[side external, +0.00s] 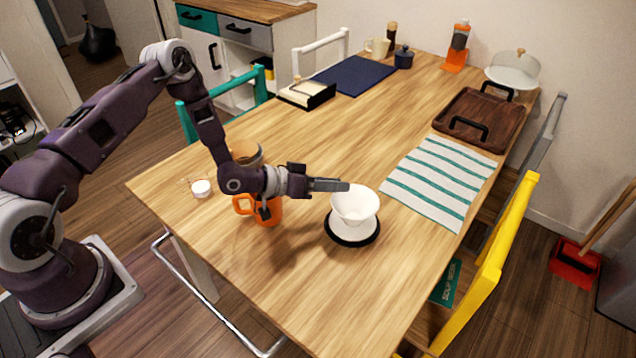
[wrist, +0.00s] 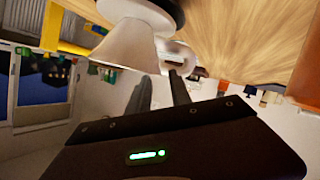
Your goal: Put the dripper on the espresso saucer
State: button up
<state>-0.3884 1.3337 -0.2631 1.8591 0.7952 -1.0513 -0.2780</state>
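The white dripper (side external: 355,205) stands upright, cone above a wide white base, on a round black disc (side external: 339,241) near the table's front right. I cannot tell for certain whether this disc is the espresso saucer; no other saucer shows clearly. My gripper (side external: 347,186) is at the dripper's upper left rim, level with it. In the wrist view the picture is turned over, and the dripper (wrist: 122,45) and its ring-like handle (wrist: 177,52) show just beyond my two fingers (wrist: 160,82). The fingers are apart, and I see nothing clamped between them.
An orange mug (side external: 268,211) stands beneath my wrist, with a brownish cup (side external: 248,152) behind it. A small white-topped item (side external: 201,188) lies left. A striped cloth (side external: 440,180) and a wooden tray (side external: 470,112) lie right. A yellow chair (side external: 495,260) borders the table.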

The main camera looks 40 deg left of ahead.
jog(key=v, duration=1.1)
jog(key=s+a+r+m+g+y, duration=0.1)
jog(key=s+a+r+g+y, duration=0.2)
jog(key=r, duration=0.5)
jog(key=a+r+m+g+y, duration=0.1)
jog(key=a+r+y, duration=0.2)
jog(key=r+y, duration=0.35)
jog(key=s+d+r+n, duration=0.1)
jog(key=s+d+r, duration=0.1)
jog(key=s, duration=0.6)
jog(key=s+d+r+n+g+h, duration=0.1)
jog(key=s+d+r, duration=0.1)
jog(key=s+r, duration=0.3)
jog(key=s+d+r+g+h, duration=0.1)
jog(key=s+d+r, duration=0.2)
jog(key=s, duration=0.9)
jog(key=shift+r+n, duration=0.4)
jog(key=shift+r, duration=0.2)
